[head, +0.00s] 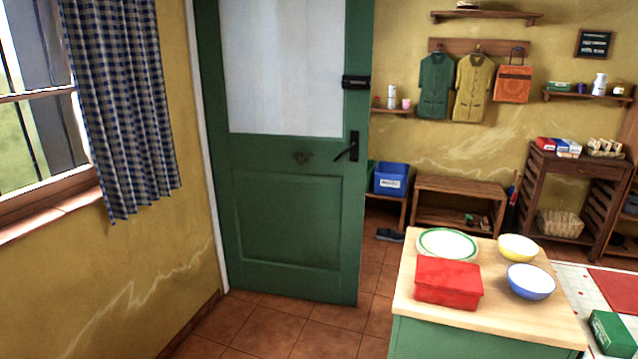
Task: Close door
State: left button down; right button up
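The green door (290,215) stands left of the middle in the head view. It has a pale panel (283,65) in its upper half and a dark lever handle (352,148) near its right edge. A dark latch-like fitting (356,82) sits above the handle. Its left side meets a white frame strip (200,130). Its right edge stands free, with no frame against it and the room showing beyond, so the door looks open. Neither of my grippers is in view.
A counter (490,325) with a red box (447,282), a plate and bowls stands right of the door. Tiled floor (270,325) is clear before the door. A curtained window (40,110) is at left. Shelves and a blue bin (391,179) stand behind.

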aim_at(291, 217)
jog(key=i+l+u, duration=0.1)
jog(key=i, duration=0.3)
jog(key=i+l+u, duration=0.15)
jog(key=i, duration=0.25)
jog(key=i+l+u, duration=0.1)
jog(key=i, duration=0.3)
jog(key=i+j, duration=0.55)
